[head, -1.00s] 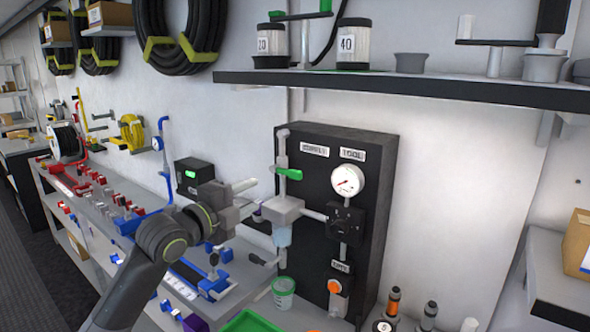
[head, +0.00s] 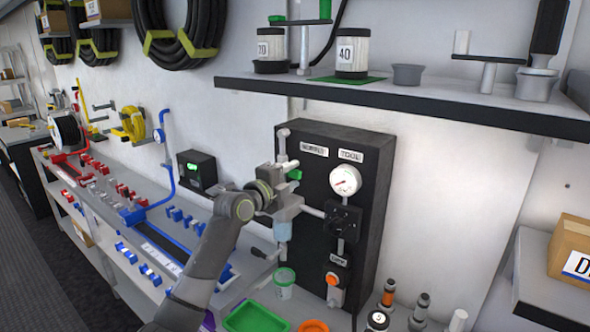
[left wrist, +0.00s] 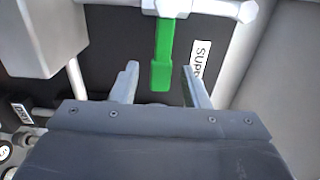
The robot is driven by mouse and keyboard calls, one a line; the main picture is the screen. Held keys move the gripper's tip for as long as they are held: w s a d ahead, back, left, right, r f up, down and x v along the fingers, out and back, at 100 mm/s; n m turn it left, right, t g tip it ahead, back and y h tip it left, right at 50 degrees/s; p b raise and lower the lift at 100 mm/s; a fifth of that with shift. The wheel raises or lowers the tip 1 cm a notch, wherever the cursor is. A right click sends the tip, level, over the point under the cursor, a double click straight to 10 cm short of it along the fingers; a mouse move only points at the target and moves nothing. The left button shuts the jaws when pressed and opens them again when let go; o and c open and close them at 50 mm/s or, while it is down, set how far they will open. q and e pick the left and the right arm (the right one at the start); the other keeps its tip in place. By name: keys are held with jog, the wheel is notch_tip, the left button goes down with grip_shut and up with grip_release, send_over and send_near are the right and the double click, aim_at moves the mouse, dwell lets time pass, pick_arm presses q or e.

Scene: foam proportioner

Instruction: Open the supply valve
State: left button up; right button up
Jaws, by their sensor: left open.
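The supply valve's green lever (head: 295,174) is on the upper left pipe of the black panel (head: 362,160), partly hidden by my gripper in the head view. In the left wrist view the green lever (left wrist: 162,62) hangs from a white pipe fitting, beside a partly hidden "SUP..." label (left wrist: 200,62). My left gripper (left wrist: 160,82) is open, with the lever's free end between its fingertips and a gap on each side. In the head view my left gripper (head: 284,178) is in front of the pipe. My right gripper is not in view.
A gauge (head: 345,180), a dark block (head: 342,218) and an orange knob (head: 332,279) are on the panel. A clear cup (head: 283,285) and a green tray (head: 254,317) stand below. A shelf edge (head: 400,101) runs above the panel.

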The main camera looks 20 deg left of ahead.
pick_arm(q)
jog(key=shift+x, duration=0.95)
grip_shut()
